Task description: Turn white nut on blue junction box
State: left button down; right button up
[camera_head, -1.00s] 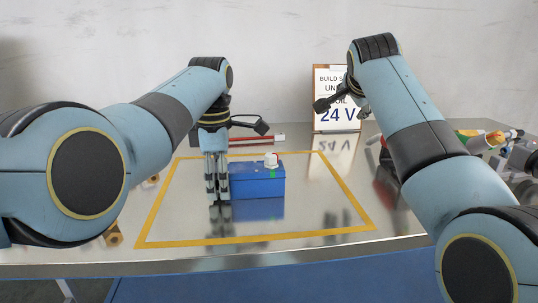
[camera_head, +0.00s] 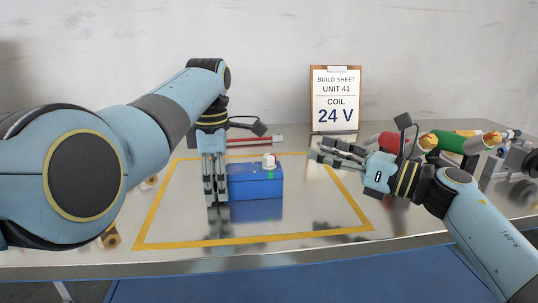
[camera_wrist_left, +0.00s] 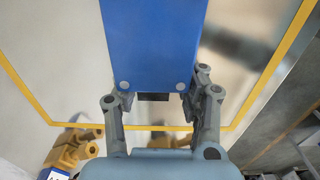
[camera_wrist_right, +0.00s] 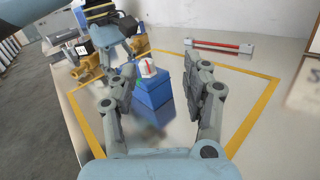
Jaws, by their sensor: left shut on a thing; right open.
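The blue junction box (camera_head: 255,182) stands inside the yellow outline on the metal table. The white nut (camera_head: 269,161) sits on its top near the back right, with a green mark just below it on the box. My left gripper (camera_head: 217,192) points down at the box's left end and is shut on the box, which also fills the left wrist view (camera_wrist_left: 155,45). My right gripper (camera_head: 318,154) is open and empty, apart from the box to its right, with fingers pointing left. In the right wrist view the nut (camera_wrist_right: 147,67) and box (camera_wrist_right: 152,92) show between its fingers (camera_wrist_right: 165,95).
A sign reading 24 V (camera_head: 335,100) stands at the back. A red bar (camera_head: 255,140) lies behind the box. Red and green cylinders (camera_head: 455,142) lie at the right, beyond my right gripper. Brass-coloured parts (camera_head: 112,237) lie at the left. The outlined area in front of the box is clear.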

aim_at(269, 154)
jog(key=f+n+g, duration=0.1)
jog(key=s+a+f+n, duration=0.1)
jog(key=n, duration=0.1)
jog(key=shift+s+a+f+g, duration=0.1)
jog(key=shift+s+a+g, duration=0.2)
jog(key=shift+g, duration=0.1)
jog(key=x, duration=1.1)
grip_shut()
